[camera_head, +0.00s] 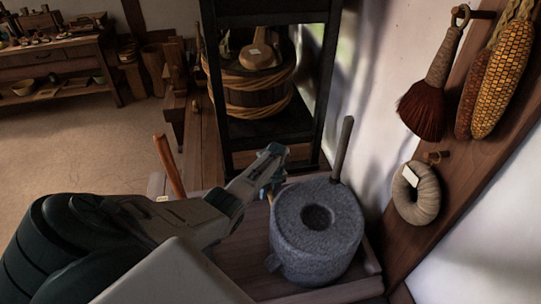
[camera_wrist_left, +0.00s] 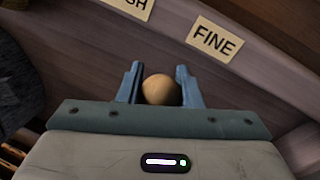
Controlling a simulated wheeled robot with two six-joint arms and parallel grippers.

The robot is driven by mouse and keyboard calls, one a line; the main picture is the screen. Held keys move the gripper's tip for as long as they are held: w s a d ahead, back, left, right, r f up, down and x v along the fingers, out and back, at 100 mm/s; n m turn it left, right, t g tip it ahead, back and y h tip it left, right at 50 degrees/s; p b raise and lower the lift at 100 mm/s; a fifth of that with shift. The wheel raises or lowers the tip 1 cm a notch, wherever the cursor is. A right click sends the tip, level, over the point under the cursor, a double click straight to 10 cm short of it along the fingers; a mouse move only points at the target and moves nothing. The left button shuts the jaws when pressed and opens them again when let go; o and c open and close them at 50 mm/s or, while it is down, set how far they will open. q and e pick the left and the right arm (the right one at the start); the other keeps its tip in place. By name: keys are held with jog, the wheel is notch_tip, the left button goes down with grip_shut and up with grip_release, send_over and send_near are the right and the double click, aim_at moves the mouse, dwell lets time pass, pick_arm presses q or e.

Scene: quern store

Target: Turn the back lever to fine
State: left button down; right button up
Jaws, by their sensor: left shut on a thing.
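The back lever shows in the left wrist view as a round, pale wooden knob (camera_wrist_left: 158,90) between the blue fingers of my left gripper (camera_wrist_left: 159,86). The gripper is shut on it. A cream label reading FINE (camera_wrist_left: 215,39) lies on the wood beyond, up and right of the knob. A second label (camera_wrist_left: 133,6), cut by the top edge, shows only "SH". In the head view my left gripper (camera_head: 270,174) is behind the left side of the grey quern stone (camera_head: 290,235) and mostly hides the lever. My right gripper is not in view.
The quern stone has a dark upright handle (camera_head: 342,150) at its back. A black rack (camera_head: 272,130) stands behind, with a wooden tub (camera_head: 255,97). A brush (camera_head: 430,105) hangs on the right wall.

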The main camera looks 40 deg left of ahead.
pick_arm(q)
jog(key=shift+w+d+m, duration=0.25)
jog(key=shift+w+m, duration=0.25)
jog(key=shift+m, duration=0.3)
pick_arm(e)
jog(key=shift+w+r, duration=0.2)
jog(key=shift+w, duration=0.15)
pick_arm(q)
jog(key=c, duration=1)
grip_release()
jog(key=shift+c, duration=0.2)
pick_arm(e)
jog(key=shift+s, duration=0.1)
pick_arm(q)
jog(key=shift+r, duration=0.3)
notch_tip(320, 180, up, 10)
jog(key=w+d, duration=0.1)
jog(key=w, duration=0.1)
jog(key=shift+p, duration=0.4)
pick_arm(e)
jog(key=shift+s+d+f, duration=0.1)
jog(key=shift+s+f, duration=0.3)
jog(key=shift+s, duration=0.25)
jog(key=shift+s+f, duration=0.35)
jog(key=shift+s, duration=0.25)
